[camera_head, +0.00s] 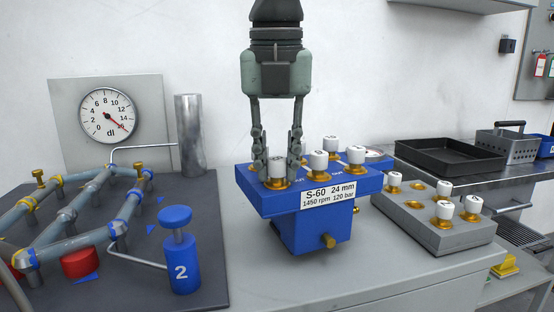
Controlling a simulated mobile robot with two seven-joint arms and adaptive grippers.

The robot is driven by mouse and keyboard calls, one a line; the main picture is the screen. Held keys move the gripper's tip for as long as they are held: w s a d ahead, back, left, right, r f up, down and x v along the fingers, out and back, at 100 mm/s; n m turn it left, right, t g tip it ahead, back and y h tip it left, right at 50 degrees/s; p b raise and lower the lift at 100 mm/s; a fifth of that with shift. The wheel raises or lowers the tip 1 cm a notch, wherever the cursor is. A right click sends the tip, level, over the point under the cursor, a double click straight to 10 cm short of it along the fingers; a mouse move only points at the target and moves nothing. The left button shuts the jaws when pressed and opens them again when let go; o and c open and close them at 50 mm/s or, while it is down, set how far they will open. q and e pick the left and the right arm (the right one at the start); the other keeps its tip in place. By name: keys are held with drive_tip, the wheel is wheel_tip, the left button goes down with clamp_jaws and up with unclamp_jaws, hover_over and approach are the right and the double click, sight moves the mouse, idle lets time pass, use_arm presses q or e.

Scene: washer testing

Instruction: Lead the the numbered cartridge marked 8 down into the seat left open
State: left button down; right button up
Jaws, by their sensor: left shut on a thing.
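My left gripper (278,165) comes down from above with its fingers shut on a white-capped cartridge (277,172) with a brass base. The cartridge is upright over the front left corner of the blue block (267,206). Its brass base meets the block's top there; how deep it sits I cannot tell. The mark on its cap is too small to read. Several other white-capped cartridges (318,161) stand in the blue block to the right and behind. My right gripper is not in view.
Right of the blue block, a grey block (449,241) holds more white-capped cartridges and some bare brass seats. A blue cylinder marked 2 (181,262) and pipework (72,244) stand at the left. A black tray (450,160) lies at the back right.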

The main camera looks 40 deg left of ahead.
use_arm(q)
drive_tip(key=c, duration=1.2)
unclamp_jaws()
drive_tip(key=shift+r, duration=0.1)
wheel_tip(320, 180, up, 12)
drive_tip(key=s+d, duration=0.1)
wheel_tip(320, 180, up, 7)
drive_tip(key=p, duration=0.7)
hover_over(277, 189)
